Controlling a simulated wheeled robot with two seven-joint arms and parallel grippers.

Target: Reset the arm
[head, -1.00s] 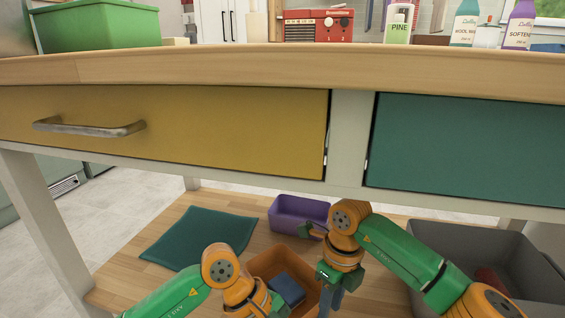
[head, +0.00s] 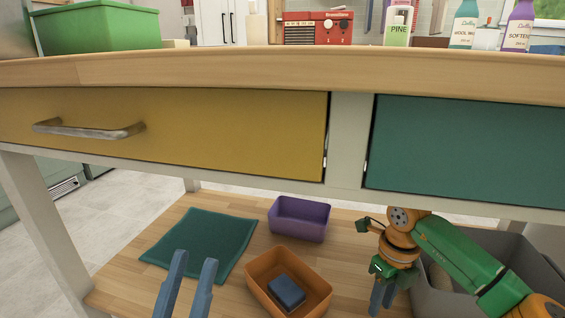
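My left gripper (head: 188,283) shows at the bottom of the head view as two blue-grey fingers. They stand apart with nothing between them, in front of the lower shelf and left of the orange bin. The rest of the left arm is out of view. My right gripper (head: 382,296) points down at the lower right, between the orange bin and the grey bin. Its fingers are seen from the side and partly overlap, so their opening is unclear. I see nothing held in it.
The lower shelf (head: 125,284) holds a teal towel (head: 203,241), a purple bin (head: 300,222), an orange bin (head: 262,268) with a blue block (head: 286,291), and a grey bin (head: 508,262). Above are a yellow drawer (head: 230,135), a teal drawer (head: 470,150) and the tabletop edge (head: 200,72).

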